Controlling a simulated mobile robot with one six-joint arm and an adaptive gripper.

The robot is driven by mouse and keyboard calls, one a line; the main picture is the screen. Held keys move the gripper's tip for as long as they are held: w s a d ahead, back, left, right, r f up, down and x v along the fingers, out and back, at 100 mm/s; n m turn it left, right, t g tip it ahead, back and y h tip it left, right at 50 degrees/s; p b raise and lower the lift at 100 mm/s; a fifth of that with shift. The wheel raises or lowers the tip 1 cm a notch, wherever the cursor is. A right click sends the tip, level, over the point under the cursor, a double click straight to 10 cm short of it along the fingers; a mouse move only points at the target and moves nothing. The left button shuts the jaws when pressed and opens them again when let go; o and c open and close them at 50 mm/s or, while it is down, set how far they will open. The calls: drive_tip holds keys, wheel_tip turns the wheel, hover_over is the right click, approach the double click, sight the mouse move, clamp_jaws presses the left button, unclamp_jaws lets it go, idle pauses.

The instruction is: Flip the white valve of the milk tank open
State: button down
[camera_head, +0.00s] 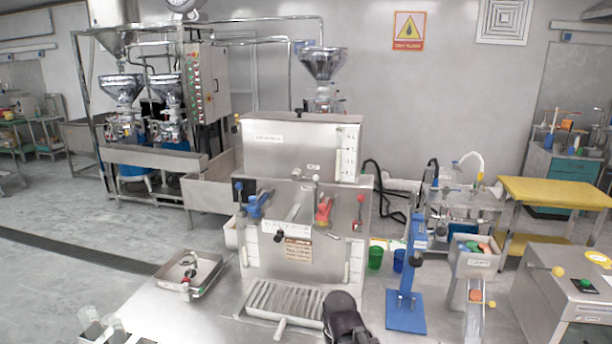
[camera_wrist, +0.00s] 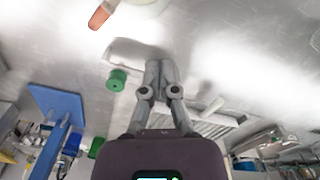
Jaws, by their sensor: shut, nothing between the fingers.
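The milk tank (camera_head: 300,148) is a steel box machine in the middle of the head view. Three handles sit on its front: a blue one (camera_head: 258,205) at left, a pale, white-looking valve (camera_head: 295,207) in the middle and a red one (camera_head: 324,210) at right. The white valve slants; its exact setting is hard to tell. My gripper shows in the wrist view (camera_wrist: 160,66), its two grey fingers together and empty. In the head view only the dark wrist part shows, low in front of the tank's right side, apart from the valve. The fingertips are hidden there.
A slotted drip tray (camera_head: 285,302) lies below the tank. A blue stand (camera_head: 405,285) and green cup (camera_head: 376,257) stand to the right. A steel tray (camera_head: 187,275) lies at left. Several glasses (camera_head: 100,325) stand front left. Small knobbed levers flank the handles.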

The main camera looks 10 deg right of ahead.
idle(0.3)
drive_tip(key=n+t+h+p, duration=0.3)
drive_tip(key=t+h+p, duration=0.85)
drive_tip(key=p, duration=1.35)
approach(308, 177)
drive_tip(key=s+a+r+t+y, duration=0.1)
drive_tip(key=s+a+r+y, duration=0.1)
drive_tip(key=s+a+r, duration=0.15)
drive_tip(key=shift+s+d+r, duration=0.15)
drive_tip(key=shift+d, duration=0.35)
drive_tip(key=s+d+f+b+x, duration=0.1)
drive_tip(key=b+x, duration=0.3)
drive_tip(key=x, duration=0.9)
drive_tip(key=shift+s+d+f, duration=0.2)
drive_tip(key=shift+s+f, duration=0.05)
drive_tip(key=shift+s, duration=0.05)
